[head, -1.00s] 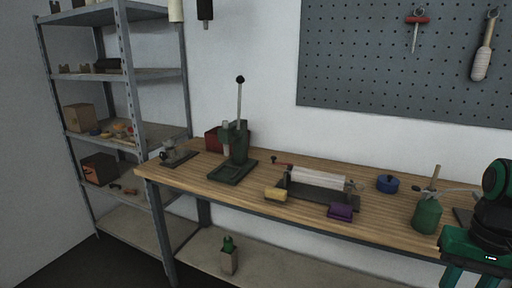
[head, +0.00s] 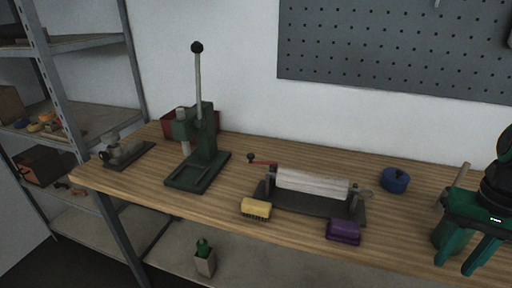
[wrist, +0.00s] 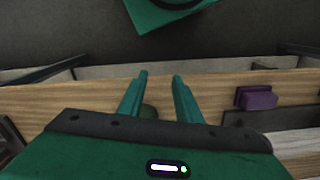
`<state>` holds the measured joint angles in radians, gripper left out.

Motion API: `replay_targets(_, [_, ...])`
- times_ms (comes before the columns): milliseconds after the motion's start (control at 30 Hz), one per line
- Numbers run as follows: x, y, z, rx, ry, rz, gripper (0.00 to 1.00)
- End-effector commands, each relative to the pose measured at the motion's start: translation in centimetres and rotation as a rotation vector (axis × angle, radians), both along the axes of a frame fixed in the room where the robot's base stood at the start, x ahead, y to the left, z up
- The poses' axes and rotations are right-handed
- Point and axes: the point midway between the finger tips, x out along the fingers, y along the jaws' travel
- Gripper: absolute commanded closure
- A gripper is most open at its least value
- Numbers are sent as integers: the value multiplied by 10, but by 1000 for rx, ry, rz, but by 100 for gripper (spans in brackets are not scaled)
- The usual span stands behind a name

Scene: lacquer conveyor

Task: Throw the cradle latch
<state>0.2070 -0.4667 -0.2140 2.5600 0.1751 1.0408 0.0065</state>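A cradle with a pale roller (head: 312,184) sits on a dark base plate on the workbench. A thin red lever (head: 264,163) with a black knob sticks out from its left end, close to level. A small grey fitting (head: 362,191) shows at its right end. I cannot tell for sure which part is the latch. My gripper (head: 457,262) is at the right, over the bench's front edge, well apart from the cradle. In the wrist view my gripper (wrist: 158,80) has its two green fingers apart with nothing held. The roller (wrist: 300,142) shows there at the right.
A yellow brush (head: 256,208) and a purple block (head: 343,231) lie before the cradle. A blue round tin (head: 395,180) is behind its right end. A green lever press (head: 198,150) stands left.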

Motion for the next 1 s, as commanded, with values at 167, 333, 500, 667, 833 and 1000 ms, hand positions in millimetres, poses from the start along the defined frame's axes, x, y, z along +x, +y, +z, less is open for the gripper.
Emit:
replay_targets(167, [0, 0, 0, -1, -1, 1, 63])
replay_targets(333, [24, 9, 8, -42, -79, 112, 63])
replay_targets(500, [121, 67, 22, -97, -267, 415, 63])
replay_targets(667, [195, 148, 53, -72, -397, 665, 63])
replay_targets(833, [253, 229, 93, -19, -432, 884, 63])
replay_targets(1000, [290, 307, 127, 18, -437, 1084, 63])
